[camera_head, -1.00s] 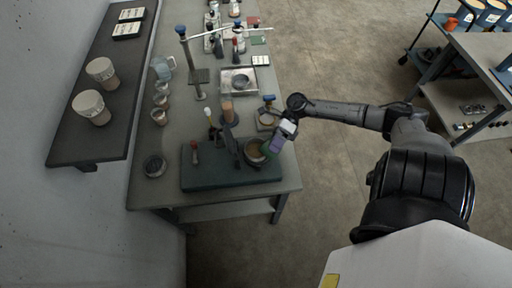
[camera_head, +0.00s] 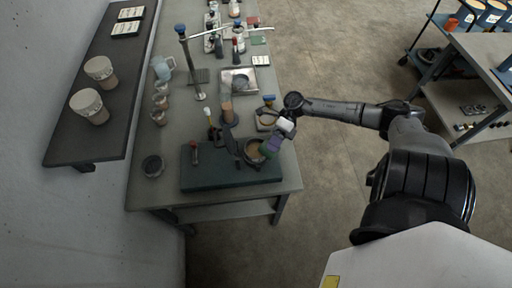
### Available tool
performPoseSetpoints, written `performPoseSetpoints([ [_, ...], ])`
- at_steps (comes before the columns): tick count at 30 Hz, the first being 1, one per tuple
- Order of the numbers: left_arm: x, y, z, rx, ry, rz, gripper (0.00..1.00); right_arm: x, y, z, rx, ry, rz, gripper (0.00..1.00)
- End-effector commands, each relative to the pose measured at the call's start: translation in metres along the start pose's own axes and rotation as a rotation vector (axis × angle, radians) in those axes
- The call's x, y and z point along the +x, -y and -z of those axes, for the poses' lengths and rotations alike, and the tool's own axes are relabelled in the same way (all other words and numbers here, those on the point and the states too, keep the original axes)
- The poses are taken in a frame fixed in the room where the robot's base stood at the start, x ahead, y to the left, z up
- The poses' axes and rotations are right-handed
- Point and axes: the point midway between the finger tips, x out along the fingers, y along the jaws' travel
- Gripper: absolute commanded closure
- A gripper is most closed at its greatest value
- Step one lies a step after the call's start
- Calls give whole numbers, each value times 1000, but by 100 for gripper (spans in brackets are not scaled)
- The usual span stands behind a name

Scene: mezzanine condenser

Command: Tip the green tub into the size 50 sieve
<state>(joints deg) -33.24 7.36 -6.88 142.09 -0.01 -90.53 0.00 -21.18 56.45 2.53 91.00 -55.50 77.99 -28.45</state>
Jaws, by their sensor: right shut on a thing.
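My right gripper (camera_head: 278,138) is shut on the green tub (camera_head: 269,148), which is tilted at the right rim of a round sieve (camera_head: 247,157). Brownish material (camera_head: 255,151) shows inside the sieve. The sieve stands on a dark green slab (camera_head: 226,175) near the front of the bench; its size mark is too small to read. The gripper partly hides the tub, and I cannot tell how much is left in it. My left gripper is out of view.
A retort stand (camera_head: 190,70) rises behind the slab. A metal tray with a bowl (camera_head: 224,88) lies farther back. Several small jars line the left side of the bench. A shelf (camera_head: 62,140) holds two lidded tubs.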

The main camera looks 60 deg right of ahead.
Motion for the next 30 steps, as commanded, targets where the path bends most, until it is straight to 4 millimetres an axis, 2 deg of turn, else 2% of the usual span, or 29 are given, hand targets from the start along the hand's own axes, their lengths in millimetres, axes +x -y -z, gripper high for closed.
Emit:
performPoseSetpoints([
  [30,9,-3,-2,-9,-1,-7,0,-2,0,-12,100,-44,-20,62],
])
